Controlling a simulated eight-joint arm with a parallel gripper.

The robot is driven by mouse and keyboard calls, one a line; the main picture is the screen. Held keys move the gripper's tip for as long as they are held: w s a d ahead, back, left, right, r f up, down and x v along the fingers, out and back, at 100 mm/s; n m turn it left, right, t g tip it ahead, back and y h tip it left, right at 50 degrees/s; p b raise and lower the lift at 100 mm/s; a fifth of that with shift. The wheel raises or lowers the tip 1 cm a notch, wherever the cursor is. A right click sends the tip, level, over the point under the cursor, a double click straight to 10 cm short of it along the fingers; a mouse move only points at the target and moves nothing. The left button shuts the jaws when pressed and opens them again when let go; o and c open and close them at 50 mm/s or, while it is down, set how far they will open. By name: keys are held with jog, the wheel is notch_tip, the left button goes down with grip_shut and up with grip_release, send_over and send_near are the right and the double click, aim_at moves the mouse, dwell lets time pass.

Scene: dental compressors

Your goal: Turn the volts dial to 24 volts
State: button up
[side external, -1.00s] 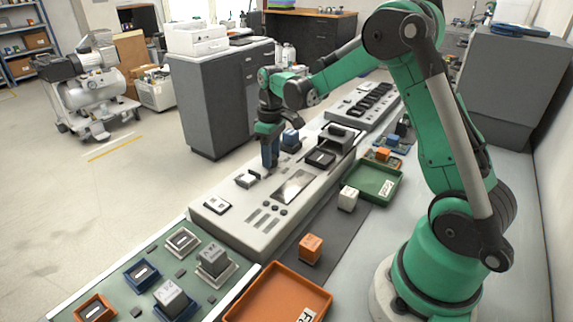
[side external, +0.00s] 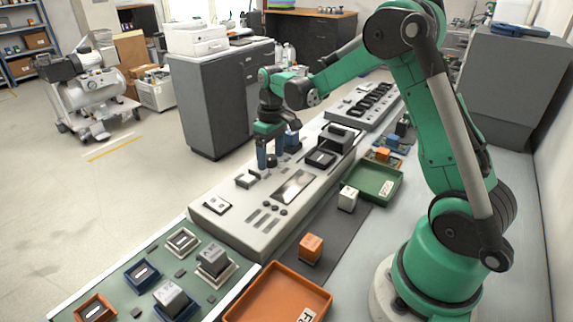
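The console (side external: 240,228) is a long light-grey panel on the bench. A small dark knob (side external: 271,161) on its far left part looks like a dial; its markings are too small to read, so I cannot tell its setting or confirm that it is the volts dial. My gripper (side external: 270,155) points down over the console there. Its two blue fingers show apart, with the dark knob between or just behind them. I cannot tell whether they touch it. I see nothing held.
A raised switch (side external: 247,180) and a dark display (side external: 294,187) are nearer. A green tray (side external: 376,197), an orange tray (side external: 240,310) and an orange block (side external: 311,245) lie at the front.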

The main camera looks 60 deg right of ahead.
aim_at(272, 156)
jog(key=shift+d+r, duration=0.2)
jog(key=shift+r, duration=2.6)
jog(key=shift+s+a+r, duration=0.15)
jog(key=shift+a+r, duration=0.1)
jog(key=shift+a, duration=0.05)
jog(key=s+a+r+t, duration=0.2)
jog(key=s+a+t, duration=0.5)
jog(key=s+a, duration=0.3)
jog(key=shift+s+a+r+m+h, duration=0.2)
jog(key=shift+a+r+m+h, duration=0.15)
jog(key=shift+a, duration=0.6)
